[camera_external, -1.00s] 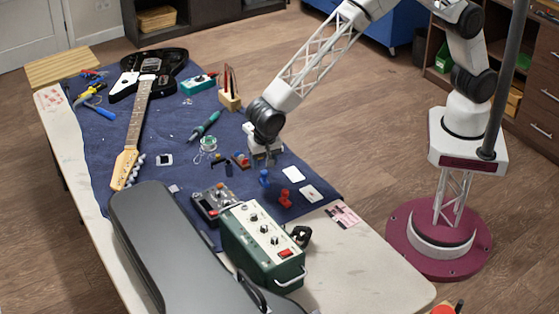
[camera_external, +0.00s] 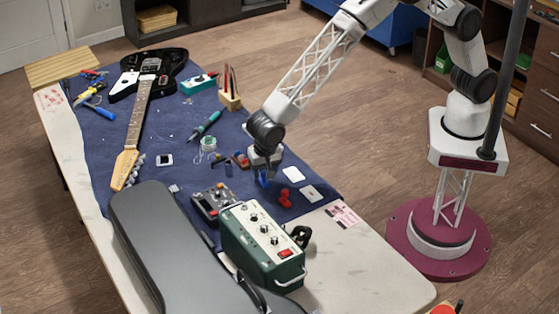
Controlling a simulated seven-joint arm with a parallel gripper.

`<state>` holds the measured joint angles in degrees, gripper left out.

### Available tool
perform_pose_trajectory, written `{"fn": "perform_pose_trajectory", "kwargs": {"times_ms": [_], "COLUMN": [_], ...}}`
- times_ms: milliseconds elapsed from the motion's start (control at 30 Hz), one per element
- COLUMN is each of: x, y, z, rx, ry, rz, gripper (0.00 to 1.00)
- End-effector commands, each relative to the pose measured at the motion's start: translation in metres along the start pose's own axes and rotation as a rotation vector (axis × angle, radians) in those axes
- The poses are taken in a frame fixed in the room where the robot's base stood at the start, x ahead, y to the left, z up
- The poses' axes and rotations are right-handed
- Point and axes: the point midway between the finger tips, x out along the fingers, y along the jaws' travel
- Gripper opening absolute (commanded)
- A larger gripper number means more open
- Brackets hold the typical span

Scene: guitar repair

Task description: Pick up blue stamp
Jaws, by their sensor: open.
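The blue stamp (camera_external: 262,179) stands on the dark blue cloth, left of the red stamp (camera_external: 285,197). My gripper (camera_external: 265,172) points down right at the blue stamp, with its fingers low over or around its upper part. The fingers are open. They partly cover the stamp, and I cannot tell whether they touch it.
White cards (camera_external: 293,174) lie right of the stamps. A grey pedal (camera_external: 211,201) and a green amplifier box (camera_external: 262,243) stand in front. A dark guitar case (camera_external: 165,240) lies front left. Small blue and red items (camera_external: 240,160) sit just left of my gripper.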

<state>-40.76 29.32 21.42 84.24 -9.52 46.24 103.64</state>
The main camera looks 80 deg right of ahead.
Motion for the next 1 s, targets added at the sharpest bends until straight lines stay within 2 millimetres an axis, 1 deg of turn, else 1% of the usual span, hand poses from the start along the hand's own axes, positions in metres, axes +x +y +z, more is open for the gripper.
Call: {"fn": "perform_pose_trajectory", "kwargs": {"times_ms": [33, 133, 300, 867, 900, 967, 1000], "x": [0.006, 0.018, 0.029, 0.030, 0.030, 0.030, 0.030], "y": [0.001, 0.000, 0.000, 0.000, 0.000, 0.000, 0.000], "z": [0.000, 0.001, 0.001, 0.001, 0.001, 0.001, 0.001], "rx": [0.000, 0.000, 0.000, 0.000, 0.000, 0.000, 0.000], "ry": [0.000, 0.000, -0.001, -0.001, -0.001, -0.001, -0.001], "rz": [0.002, 0.001, -0.001, -0.001, -0.001, -0.001, -0.001], "gripper": [0.55, 0.55, 0.55, 0.55, 0.52, 0.43, 0.37]}}
